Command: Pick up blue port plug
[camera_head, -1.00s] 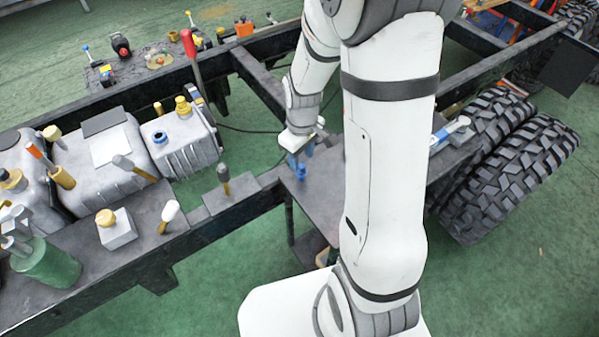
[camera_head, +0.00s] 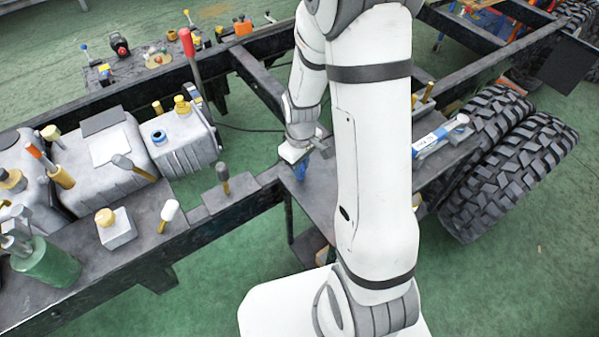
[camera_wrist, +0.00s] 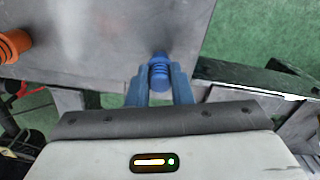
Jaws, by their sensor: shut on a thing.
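The blue port plug (camera_wrist: 159,74) is between the two blue fingers of my gripper (camera_wrist: 160,88) in the wrist view. The fingers touch it on both sides, and my gripper is shut on it. The plug is ribbed and sits over the grey metal plate near its edge; I cannot tell whether it still touches the plate. In the head view my gripper (camera_head: 299,170) is over the front left corner of the plate (camera_head: 322,198), and the plug itself cannot be told apart from the blue fingers there.
An orange ribbed plug (camera_wrist: 14,45) stands on the plate at the left of the wrist view. A dark chassis rail (camera_wrist: 255,78) runs beside the plate. Large tyres (camera_head: 510,170) stand at the right.

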